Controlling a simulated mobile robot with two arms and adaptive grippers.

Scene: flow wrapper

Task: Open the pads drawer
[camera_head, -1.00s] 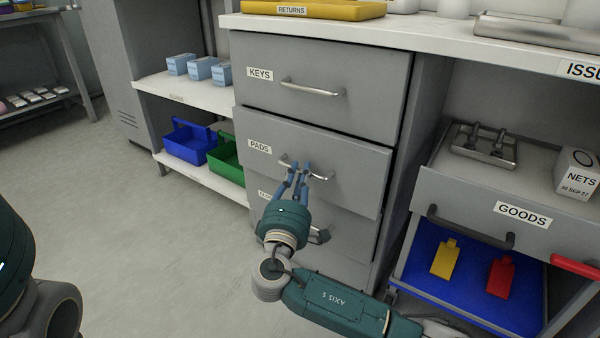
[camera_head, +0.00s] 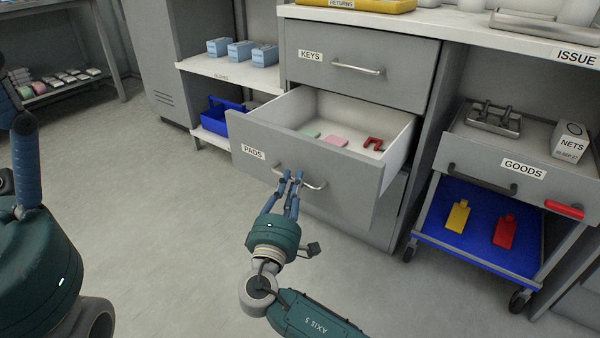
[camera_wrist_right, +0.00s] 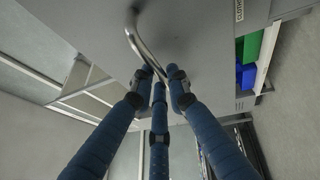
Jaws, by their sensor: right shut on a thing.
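The pads drawer (camera_head: 330,185) stands pulled well out of the grey cabinet, with a white "PADS" label on its front. Inside it lie a green pad (camera_head: 309,133), a pink pad (camera_head: 334,141) and a red clamp-like item (camera_head: 373,144). My right gripper (camera_head: 291,176) is shut on the drawer's metal handle (camera_head: 313,186). The right wrist view shows its blue fingers (camera_wrist_right: 160,82) at the curved handle (camera_wrist_right: 139,40). My left gripper (camera_head: 22,125) is partly in view at the left edge, away from the cabinet; its fingertips are not clear.
The keys drawer (camera_head: 320,68) above is shut. A goods trolley (camera_head: 500,180) on wheels stands to the right, with yellow and red tags on its blue lower shelf. A blue bin (camera_head: 215,117) sits on the low shelf at left. The floor (camera_head: 170,220) in front is clear.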

